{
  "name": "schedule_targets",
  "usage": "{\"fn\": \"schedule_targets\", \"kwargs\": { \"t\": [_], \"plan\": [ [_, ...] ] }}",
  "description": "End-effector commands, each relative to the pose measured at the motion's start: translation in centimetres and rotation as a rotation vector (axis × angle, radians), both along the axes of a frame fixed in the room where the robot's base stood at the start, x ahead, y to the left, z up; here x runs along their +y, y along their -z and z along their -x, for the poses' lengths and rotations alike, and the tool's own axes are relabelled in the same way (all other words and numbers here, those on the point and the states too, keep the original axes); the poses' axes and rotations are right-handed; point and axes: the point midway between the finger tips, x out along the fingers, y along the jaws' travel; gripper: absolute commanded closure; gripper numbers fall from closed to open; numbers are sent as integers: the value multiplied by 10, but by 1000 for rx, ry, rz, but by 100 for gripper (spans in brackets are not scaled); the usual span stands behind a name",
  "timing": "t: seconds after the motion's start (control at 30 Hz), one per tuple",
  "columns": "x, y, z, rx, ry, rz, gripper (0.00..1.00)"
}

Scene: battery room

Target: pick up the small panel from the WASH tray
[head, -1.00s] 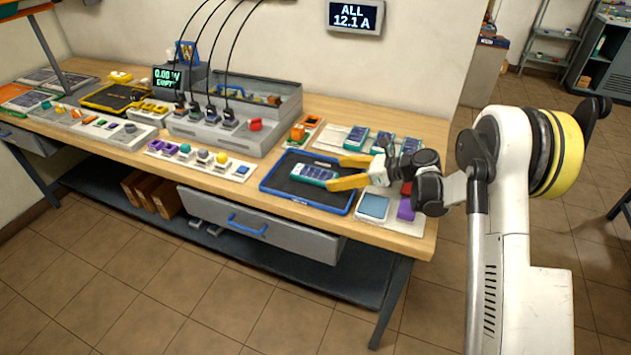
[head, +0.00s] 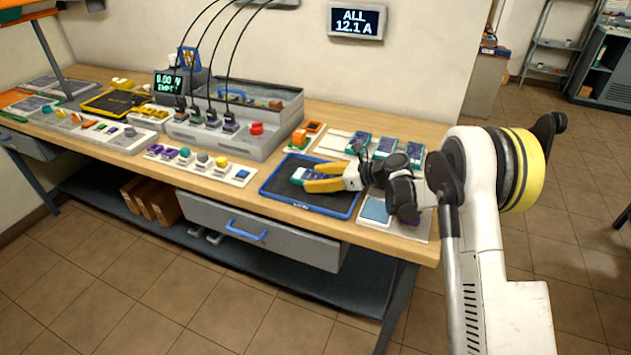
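The small panel (head: 300,173) lies on the dark floor of a blue-rimmed tray (head: 302,206), taken to be the WASH tray; its label is too small to read. The panel's pale left end shows, and the rest is partly hidden by the fingers. My gripper (head: 309,178) is over the tray from the right, with its yellow fingers on either side of the panel. The near finger covers the panel's near edge. I cannot tell whether the fingers press on the panel, or whether it touches the tray floor.
Several similar panels (head: 385,147) stand on a white board behind my gripper. A pale board with blue (head: 375,210) and purple pads is right of the tray. A strip of coloured knobs (head: 203,160) is to the left, and a grey cabled box (head: 262,138) behind it.

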Motion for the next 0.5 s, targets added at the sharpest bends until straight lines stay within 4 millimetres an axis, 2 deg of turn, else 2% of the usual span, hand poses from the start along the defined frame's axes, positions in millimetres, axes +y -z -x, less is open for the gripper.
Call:
{"fn": "schedule_targets", "kwargs": {
  "t": [0.33, 0.5],
  "plan": [
    [0, -2, 0, 0, 0, 0, 80],
    [0, -16, 0, 0, 0, 0, 80]
  ]
}}
